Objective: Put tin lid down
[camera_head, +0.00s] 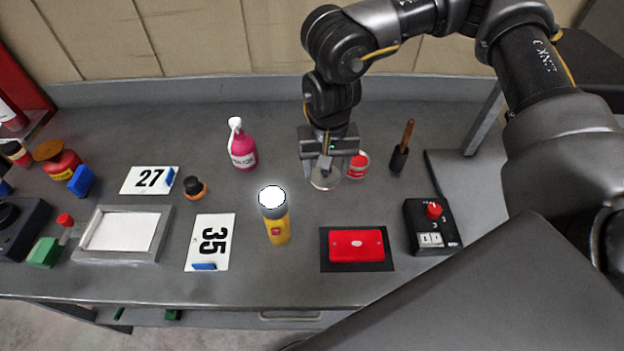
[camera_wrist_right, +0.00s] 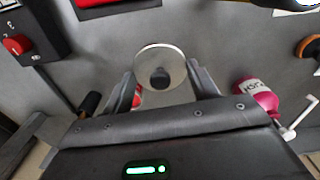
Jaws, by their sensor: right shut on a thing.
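The tin lid (camera_head: 325,181) is a round, pale metallic disc at the tips of my right gripper (camera_head: 323,172). In the right wrist view the lid (camera_wrist_right: 161,61) shows a dark round spot at its middle, and the right gripper (camera_wrist_right: 163,80) is shut on it. I cannot tell whether the lid touches the table. A red and white tin (camera_head: 358,166) stands just right of the gripper in the head view. In the wrist view, only a red sliver of the tin (camera_wrist_right: 137,96) shows beside a finger. My left gripper is not in view.
A pink spray bottle (camera_head: 242,150) stands left of the gripper and a dark brush (camera_head: 400,155) stands right. Nearer the front are a yellow flashlight (camera_head: 277,228), a red case (camera_head: 357,245) and a switch box (camera_head: 432,228). Grey tabletop (camera_head: 330,208) is clear in front of the lid.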

